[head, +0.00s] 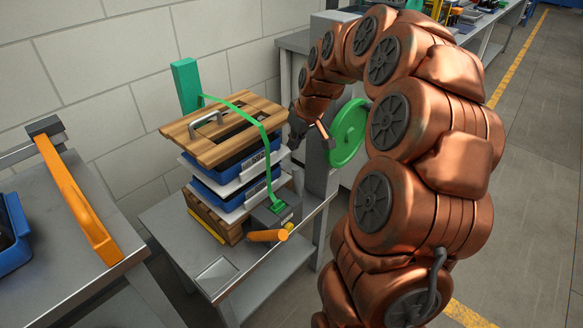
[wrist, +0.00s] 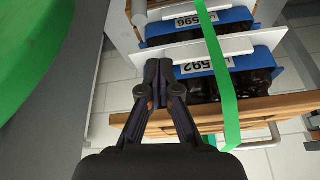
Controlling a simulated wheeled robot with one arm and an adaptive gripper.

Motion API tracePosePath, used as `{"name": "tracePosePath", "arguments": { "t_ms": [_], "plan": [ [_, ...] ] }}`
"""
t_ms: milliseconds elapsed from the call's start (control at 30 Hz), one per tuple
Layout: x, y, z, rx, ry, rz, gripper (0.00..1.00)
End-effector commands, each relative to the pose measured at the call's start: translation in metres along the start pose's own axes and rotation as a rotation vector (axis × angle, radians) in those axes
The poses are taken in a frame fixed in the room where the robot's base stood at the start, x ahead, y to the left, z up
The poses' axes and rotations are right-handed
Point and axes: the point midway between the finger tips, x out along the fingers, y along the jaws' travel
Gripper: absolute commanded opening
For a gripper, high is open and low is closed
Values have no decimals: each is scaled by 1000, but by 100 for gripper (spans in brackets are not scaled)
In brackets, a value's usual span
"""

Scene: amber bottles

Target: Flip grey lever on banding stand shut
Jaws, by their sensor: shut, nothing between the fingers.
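The banding stand is a grey metal table (head: 160,225) with a stack of blue crates (head: 232,193) strapped under a wooden lid (head: 192,146). A green strap (head: 265,150) runs over the lid and down the front to a grey block (head: 268,215) with an orange handle (head: 266,236) beside it. I cannot clearly make out a separate grey lever or its position. My gripper (head: 297,128) is at the stack's right side, near the green reel, partly hidden by its own dark parts. In the wrist view my gripper (wrist: 158,72) is shut and empty, close to the stack, left of the strap (wrist: 219,75).
A green reel (head: 349,134) on a grey post stands right of the stack, close to my arm. A green upright (head: 186,84) rises behind it. A bench with an orange bar (head: 78,200) and blue bin (head: 10,235) is at left. Open floor lies right.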

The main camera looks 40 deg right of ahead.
Motion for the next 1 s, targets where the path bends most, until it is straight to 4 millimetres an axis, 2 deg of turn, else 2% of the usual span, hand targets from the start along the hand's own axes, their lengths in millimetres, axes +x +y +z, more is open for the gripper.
{"name": "tracePosePath", "arguments": {
  "t_ms": [33,100,200,667,867,1000],
  "plan": [
    [7,12,0,7,11,8,0],
    [11,22,-2,10,20,16,0],
    [12,28,-3,11,25,21,0],
    [15,28,-3,10,25,21,0],
    [33,28,-4,9,25,21,0],
    [54,28,-3,9,21,19,0]
  ]
}}
